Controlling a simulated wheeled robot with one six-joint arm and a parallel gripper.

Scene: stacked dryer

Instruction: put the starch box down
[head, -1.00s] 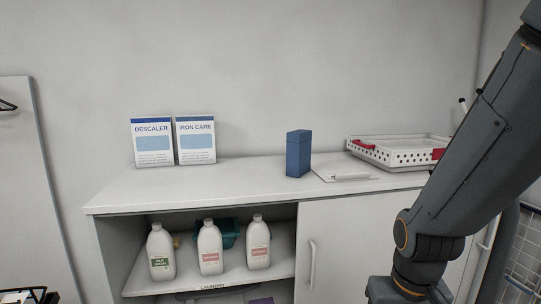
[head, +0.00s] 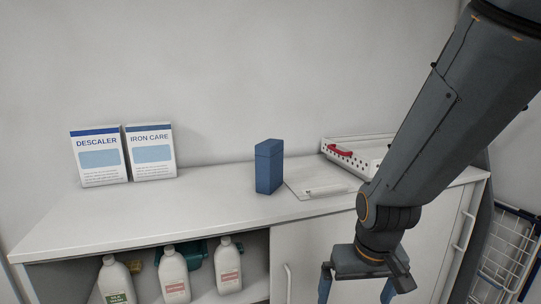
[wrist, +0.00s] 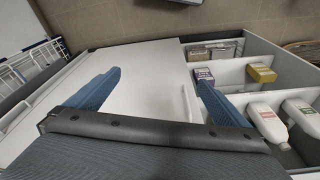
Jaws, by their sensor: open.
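A plain dark blue box (head: 269,167) stands upright on the white counter (head: 215,207), left of a sheet or clipboard. No label on it is readable, so I cannot tell for sure that it is the starch box. My gripper (head: 357,288) hangs in front of the cabinet, to the right of the box and apart from it, its fingertips cut off by the frame. In the wrist view my gripper (wrist: 159,72) has its two blue fingers wide apart with nothing between them.
Descaler (head: 98,155) and iron care (head: 150,151) cartons stand at the counter's left. A white perforated tray (head: 345,154) is at the back right, behind the clipboard (head: 318,189). White bottles (head: 229,267) stand on the shelf below. A wire basket (head: 508,255) is far right. The front-left counter is clear.

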